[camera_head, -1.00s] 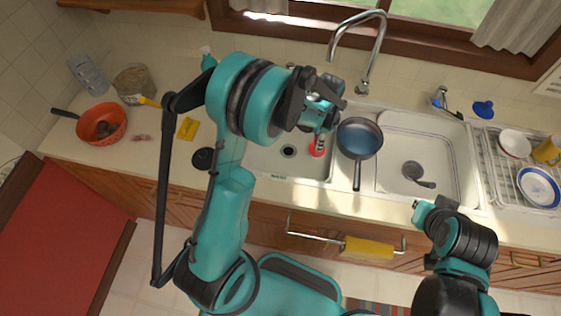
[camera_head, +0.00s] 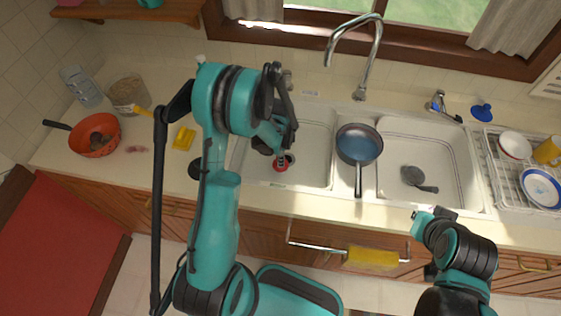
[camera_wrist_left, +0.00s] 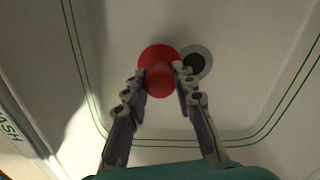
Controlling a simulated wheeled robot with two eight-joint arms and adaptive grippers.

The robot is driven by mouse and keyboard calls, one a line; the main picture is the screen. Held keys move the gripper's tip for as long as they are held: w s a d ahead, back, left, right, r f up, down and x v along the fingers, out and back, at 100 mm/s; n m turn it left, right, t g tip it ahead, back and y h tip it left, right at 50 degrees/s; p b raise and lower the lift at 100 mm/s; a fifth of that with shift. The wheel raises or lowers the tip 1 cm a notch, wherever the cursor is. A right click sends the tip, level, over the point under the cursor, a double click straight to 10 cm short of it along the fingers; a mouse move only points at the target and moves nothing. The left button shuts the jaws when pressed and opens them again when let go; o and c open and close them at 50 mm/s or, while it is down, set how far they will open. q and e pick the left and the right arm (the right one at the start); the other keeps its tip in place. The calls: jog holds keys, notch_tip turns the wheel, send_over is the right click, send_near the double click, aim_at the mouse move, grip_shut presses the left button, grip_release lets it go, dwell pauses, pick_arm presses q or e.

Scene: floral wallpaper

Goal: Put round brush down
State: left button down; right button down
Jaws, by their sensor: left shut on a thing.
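The round brush (camera_head: 281,166) shows in the head view as a red round piece over the left sink basin, beside its drain. In the left wrist view the red brush (camera_wrist_left: 157,62) lies between the fingertips, with the dark drain just right of it. My left gripper (camera_head: 277,149) is shut on it; this also shows in the left wrist view (camera_wrist_left: 160,82). I cannot tell whether the brush touches the basin floor. My right arm is at the lower right, in front of the counter; its gripper (camera_head: 424,220) is small and its jaws are unclear.
The left basin (camera_head: 312,167) is otherwise empty. A blue-grey pan (camera_head: 359,146) sits on the divider, and a ladle (camera_head: 416,179) lies in the right basin. The tall faucet (camera_head: 370,50) stands behind.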

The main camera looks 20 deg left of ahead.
pick_arm(q)
notch_tip(320, 180, down, 2)
jog(key=shift+f, duration=0.25)
jog(key=shift+f+b, duration=0.1)
jog(key=shift+b, duration=0.3)
jog(key=c, duration=1.2)
grip_release()
